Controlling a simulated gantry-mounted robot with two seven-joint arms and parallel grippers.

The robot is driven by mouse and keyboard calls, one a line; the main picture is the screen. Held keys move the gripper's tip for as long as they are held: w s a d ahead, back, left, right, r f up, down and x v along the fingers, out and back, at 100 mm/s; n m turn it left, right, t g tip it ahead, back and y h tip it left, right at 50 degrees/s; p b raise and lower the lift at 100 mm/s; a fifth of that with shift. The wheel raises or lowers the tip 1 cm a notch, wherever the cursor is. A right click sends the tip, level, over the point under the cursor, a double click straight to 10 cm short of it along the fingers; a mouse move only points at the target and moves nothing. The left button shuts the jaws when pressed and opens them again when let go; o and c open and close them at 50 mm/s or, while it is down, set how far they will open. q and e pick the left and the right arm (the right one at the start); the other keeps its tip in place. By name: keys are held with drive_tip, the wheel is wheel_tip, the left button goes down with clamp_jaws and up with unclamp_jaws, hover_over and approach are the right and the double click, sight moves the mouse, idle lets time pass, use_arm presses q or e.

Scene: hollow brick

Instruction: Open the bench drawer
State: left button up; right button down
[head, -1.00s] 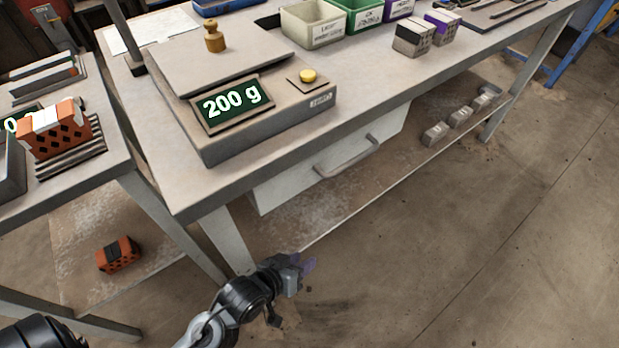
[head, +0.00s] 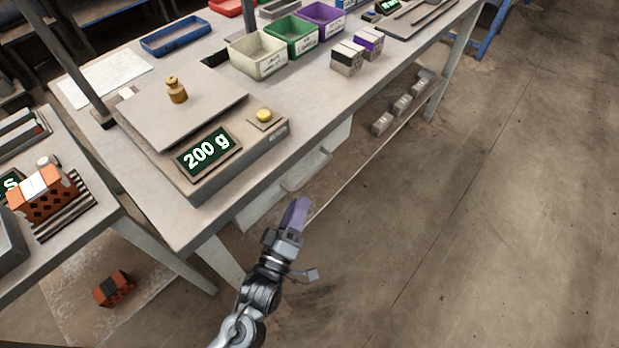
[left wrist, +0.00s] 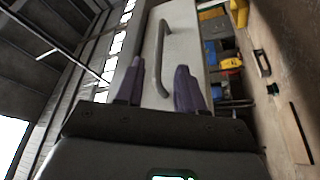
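The bench drawer (head: 258,207) is a pale box under the front edge of the bench top, and it looks shut. Its grey bar handle (head: 309,178) runs along its front. My left gripper (head: 298,213) is in front of the drawer, just below the handle in the head view, with purple fingers pointing toward it. In the left wrist view the fingers of my left gripper (left wrist: 159,84) are apart and empty. The handle (left wrist: 157,62) shows ahead of them on the drawer front (left wrist: 182,40), its near end between the fingertips in the picture. My right gripper is not in view.
The bench top (head: 225,215) carries a scale (head: 180,175) reading 200 g with a brass weight (head: 176,90), and several bins. Grey blocks (head: 402,105) lie on the lower shelf. A side table with a brick (head: 45,195) stands left. The floor at right is clear.

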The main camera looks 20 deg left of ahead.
sight(310, 178)
use_arm(q)
drive_tip(key=b+x, duration=0.2)
drive_tip(key=x, duration=0.6)
clamp_jaws()
